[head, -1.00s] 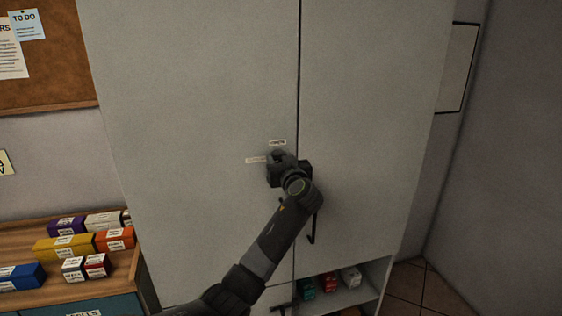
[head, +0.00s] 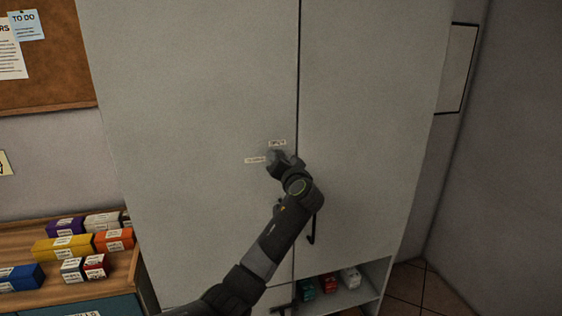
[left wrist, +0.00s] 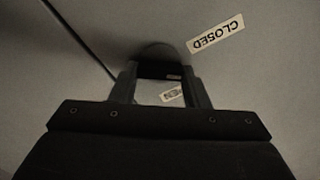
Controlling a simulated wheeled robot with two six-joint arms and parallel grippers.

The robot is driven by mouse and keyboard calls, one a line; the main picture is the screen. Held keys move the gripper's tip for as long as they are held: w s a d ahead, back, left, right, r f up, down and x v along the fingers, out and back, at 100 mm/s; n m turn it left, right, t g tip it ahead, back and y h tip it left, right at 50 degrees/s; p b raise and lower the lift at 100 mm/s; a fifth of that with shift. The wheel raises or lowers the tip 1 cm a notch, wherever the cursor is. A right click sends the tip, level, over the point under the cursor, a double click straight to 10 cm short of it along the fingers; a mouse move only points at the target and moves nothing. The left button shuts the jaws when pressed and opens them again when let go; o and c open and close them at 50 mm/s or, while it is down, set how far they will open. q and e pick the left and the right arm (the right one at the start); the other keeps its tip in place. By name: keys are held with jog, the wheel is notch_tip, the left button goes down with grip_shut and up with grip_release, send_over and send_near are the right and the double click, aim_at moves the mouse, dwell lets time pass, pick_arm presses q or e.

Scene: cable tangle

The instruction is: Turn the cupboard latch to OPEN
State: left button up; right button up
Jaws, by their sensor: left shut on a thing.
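The tall pale grey cupboard (head: 210,110) fills the middle of the head view, with a dark seam between its doors. An OPEN label (head: 277,142) sits just above the latch, and a CLOSED label (head: 255,160) sits to its left. The CLOSED label shows clearly in the left wrist view (left wrist: 216,33); the OPEN label (left wrist: 172,95) shows partly between the fingers. My left gripper (head: 277,159) is at the latch on the left door, shut on it. The latch's round base (left wrist: 163,52) shows beyond the fingertips; my gripper hides most of the latch, so its exact angle is unclear.
A dark door handle (head: 312,228) hangs below right of my gripper on the right door. An open shelf (head: 345,298) with small boxes is at the cupboard's bottom. A wooden shelf (head: 30,246) with several coloured boxes stands at left.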

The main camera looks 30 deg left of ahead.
pick_arm(q)
jog(key=shift+f+m+p, duration=0.15)
jog(key=shift+m+p, duration=1.85)
jog(key=shift+m, duration=3.6)
jog(key=o, duration=1)
jog(key=shift+w, duration=0.1)
jog(key=shift+d, duration=0.1)
